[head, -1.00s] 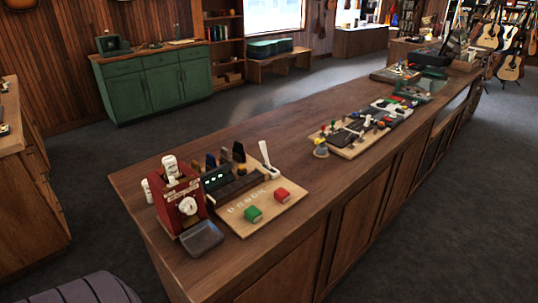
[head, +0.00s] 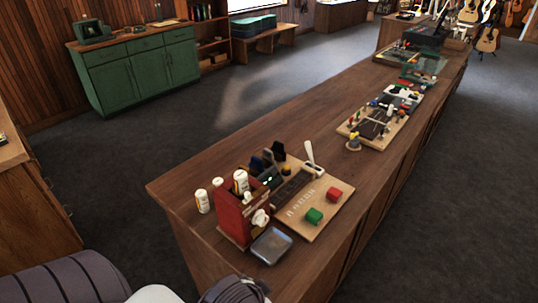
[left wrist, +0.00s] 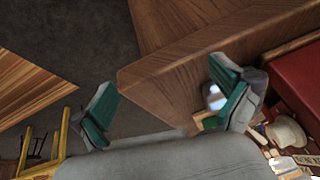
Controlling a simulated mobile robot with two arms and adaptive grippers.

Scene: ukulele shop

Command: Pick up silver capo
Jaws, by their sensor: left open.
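I cannot make out a silver capo for sure in either view. In the head view, a wooden display board (head: 311,222) with small dark items, a green block (head: 314,215) and a red block (head: 333,194) lies at the counter's near end. My left gripper (left wrist: 168,103) shows in the left wrist view, its two teal-padded fingers wide apart with nothing between them. It is by the corner of a wooden counter. A small shiny piece (left wrist: 215,98) shows beside the right-hand finger, partly hidden; I cannot tell what it is. My right gripper is not in view.
The long wooden counter (head: 215,165) runs away to the upper right. A red holder (head: 234,218) with white bottles and a grey dish (head: 271,245) stand at its near end. Another board (head: 372,128) lies farther along. Open floor separates the counter from a green cabinet (head: 140,75).

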